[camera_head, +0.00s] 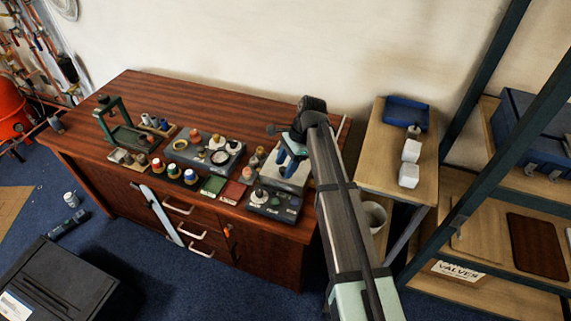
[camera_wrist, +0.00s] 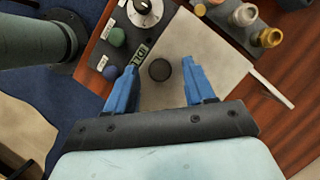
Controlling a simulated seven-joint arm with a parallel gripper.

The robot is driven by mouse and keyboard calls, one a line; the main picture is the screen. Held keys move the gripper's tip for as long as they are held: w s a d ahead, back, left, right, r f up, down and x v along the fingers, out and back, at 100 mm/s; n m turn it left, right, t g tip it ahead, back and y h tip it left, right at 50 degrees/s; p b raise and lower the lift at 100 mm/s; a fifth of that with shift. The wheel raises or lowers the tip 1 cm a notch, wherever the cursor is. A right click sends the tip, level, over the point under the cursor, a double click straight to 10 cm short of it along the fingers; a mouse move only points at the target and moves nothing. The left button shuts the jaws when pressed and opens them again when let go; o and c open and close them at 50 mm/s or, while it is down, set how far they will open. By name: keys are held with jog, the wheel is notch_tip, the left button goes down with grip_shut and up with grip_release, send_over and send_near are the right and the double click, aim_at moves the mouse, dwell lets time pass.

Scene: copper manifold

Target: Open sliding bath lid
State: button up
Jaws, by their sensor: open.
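The bath's lid (camera_wrist: 205,45) is a pale grey plate with a round dark knob (camera_wrist: 159,70) in the wrist view. My gripper (camera_wrist: 160,68) is open, its two blue fingers apart on either side of the knob in that view. I cannot tell whether the fingertips are at knob height or above it. In the head view my gripper (camera_head: 288,158) is over the pale bath top (camera_head: 285,180) at the right end of the wooden bench, and it partly hides the lid. The bath's dark control panel (camera_head: 275,205) is on its near side, with a white dial (camera_wrist: 145,10).
Several small bottles and coloured caps (camera_head: 190,176) crowd the bench left of the bath. Brass-coloured fittings (camera_wrist: 243,15) stand close to the lid. A green press (camera_head: 120,125) is at the bench's left end. A shelf (camera_head: 400,165) stands to the right.

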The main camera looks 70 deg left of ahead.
jog(key=shift+c, duration=0.3)
grip_shut()
dwell(0.3)
